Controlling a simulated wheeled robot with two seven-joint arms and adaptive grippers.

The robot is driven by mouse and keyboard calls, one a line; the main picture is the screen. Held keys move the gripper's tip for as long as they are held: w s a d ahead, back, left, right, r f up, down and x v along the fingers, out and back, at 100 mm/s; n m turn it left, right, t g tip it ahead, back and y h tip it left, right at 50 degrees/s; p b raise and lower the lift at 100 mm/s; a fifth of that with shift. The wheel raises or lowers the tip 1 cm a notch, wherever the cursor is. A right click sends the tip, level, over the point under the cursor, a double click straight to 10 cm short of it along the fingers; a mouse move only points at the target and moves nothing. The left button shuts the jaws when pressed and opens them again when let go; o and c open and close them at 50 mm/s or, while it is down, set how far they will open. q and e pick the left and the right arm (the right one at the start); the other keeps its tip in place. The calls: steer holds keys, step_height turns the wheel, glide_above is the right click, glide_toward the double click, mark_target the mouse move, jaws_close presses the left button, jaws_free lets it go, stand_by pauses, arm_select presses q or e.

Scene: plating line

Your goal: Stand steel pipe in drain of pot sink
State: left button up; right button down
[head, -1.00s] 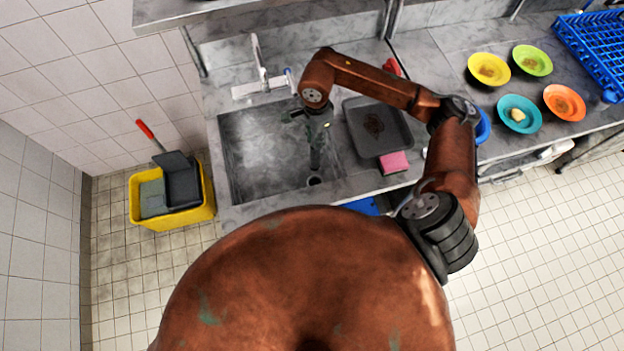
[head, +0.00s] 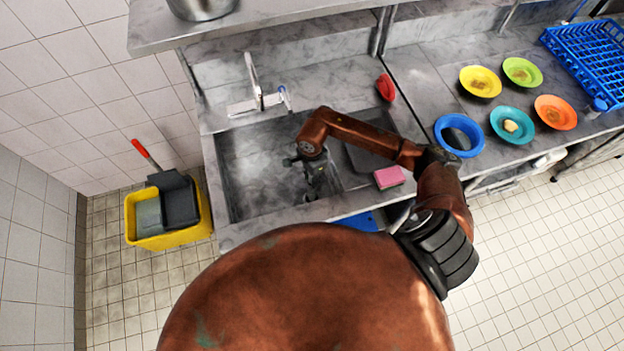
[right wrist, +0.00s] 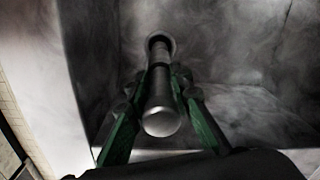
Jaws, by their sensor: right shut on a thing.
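The pot sink (head: 235,190) is a grey basin at the centre left of the head view. My right gripper (head: 312,190) is down inside it, near its front right corner. In the right wrist view the green fingers of my right gripper (right wrist: 160,105) are shut around the steel pipe (right wrist: 160,118). The pipe points away from the camera, and its far end overlaps the round drain (right wrist: 160,35). I cannot tell whether that end is inside the drain or just above it. In the head view the drain is hidden. My left gripper is not in view.
A faucet (head: 258,100) stands behind the sink. To its right are a dark tray (head: 362,158), a pink sponge (head: 389,177), a red object (head: 385,87) and a blue bowl (head: 446,124). A shelf (head: 290,25) overhangs the back. A yellow bucket (head: 140,236) stands on the floor left.

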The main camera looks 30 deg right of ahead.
steer(key=shift+f, duration=0.85)
steer(key=c, duration=2.2)
jaws_free()
steer(key=shift+f, duration=0.15)
steer(key=o, duration=0.5)
steer(key=shift+c, duration=0.2)
steer(key=shift+w+r, duration=0.1)
steer(key=shift+r, duration=0.4)
step_height(320, 180, up, 11)
steer(key=shift+r+b, duration=0.2)
steer(key=shift+b, duration=0.65)
